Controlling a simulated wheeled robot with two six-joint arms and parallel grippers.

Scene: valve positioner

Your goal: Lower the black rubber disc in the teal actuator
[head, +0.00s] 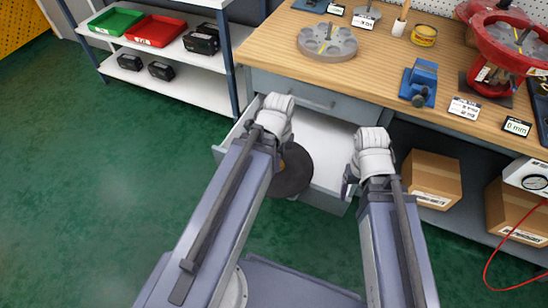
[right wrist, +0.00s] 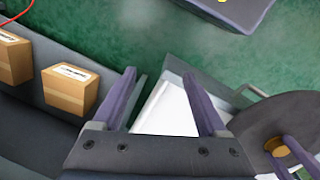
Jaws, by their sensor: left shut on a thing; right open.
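The black rubber disc (head: 293,174) is held by my left gripper (head: 280,163) over the front part of an open drawer. The disc also shows in the right wrist view (right wrist: 262,118), with my left gripper's purple fingers at its brown centre. My right gripper (right wrist: 163,90) is open and empty, and the white drawer floor shows between its fingers. In the head view my right gripper (head: 350,187) is at the drawer's right side. I cannot make out a teal actuator. A red actuator-like housing (head: 482,36) stands on the bench at the right.
The open drawer (head: 325,140) sticks out below the wooden bench (head: 385,75). A grey round fixture (head: 327,42) and a blue vise (head: 420,82) stand on the bench. Cardboard boxes (head: 432,175) are under it. A white shelf (head: 185,80) with bins is at the left. Green floor is clear.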

